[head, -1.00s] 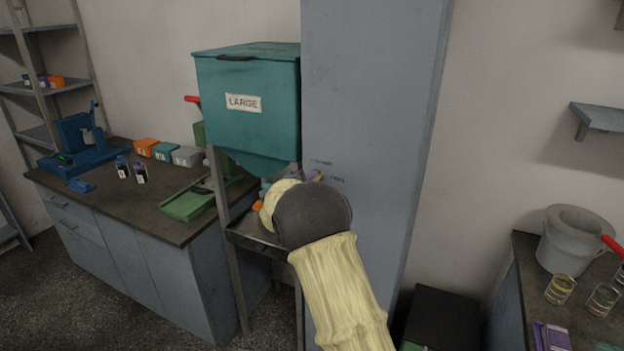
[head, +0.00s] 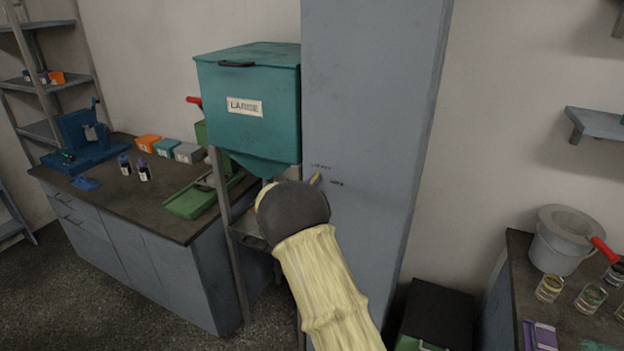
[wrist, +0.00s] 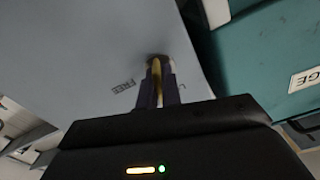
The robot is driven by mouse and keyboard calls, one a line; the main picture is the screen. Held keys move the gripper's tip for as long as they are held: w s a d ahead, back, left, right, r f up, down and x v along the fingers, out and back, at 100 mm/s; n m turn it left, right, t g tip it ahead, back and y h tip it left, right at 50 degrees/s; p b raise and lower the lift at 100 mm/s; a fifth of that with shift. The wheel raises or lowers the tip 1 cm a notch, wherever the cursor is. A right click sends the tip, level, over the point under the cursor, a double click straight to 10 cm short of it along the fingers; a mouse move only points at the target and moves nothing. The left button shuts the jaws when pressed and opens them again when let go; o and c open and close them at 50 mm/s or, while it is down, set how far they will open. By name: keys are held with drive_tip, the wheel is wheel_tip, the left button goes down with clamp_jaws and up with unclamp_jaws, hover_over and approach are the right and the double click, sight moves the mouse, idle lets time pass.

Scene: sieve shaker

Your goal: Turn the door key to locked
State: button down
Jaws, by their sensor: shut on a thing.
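The tall grey-blue cabinet door (head: 370,110) fills the middle of the head view. A brass-coloured key (wrist: 157,82) sits at a round lock on its face in the wrist view. My gripper (wrist: 160,92) is shut on the key, with a dark purple finger on each side. The word FREE (wrist: 123,86) is printed to the left of the key, and a partly hidden label starting with L (wrist: 182,86) is to the right. The key's exact angle is hard to read.
A teal bin marked LARGE (head: 247,105) stands close to the cabinet's left. A bench (head: 120,205) with small boxes and bottles is farther left. A right-hand bench (head: 510,290) holds a grey bucket (head: 565,240) and jars.

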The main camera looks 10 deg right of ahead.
drive_tip(key=shift+n+p, duration=0.85)
drive_tip(key=shift+n, duration=0.75)
drive_tip(key=c, duration=1.6)
unclamp_jaws()
drive_tip(key=b+v, duration=0.4)
drive_tip(key=v, duration=1.3)
drive_tip(key=shift+s+a, duration=0.15)
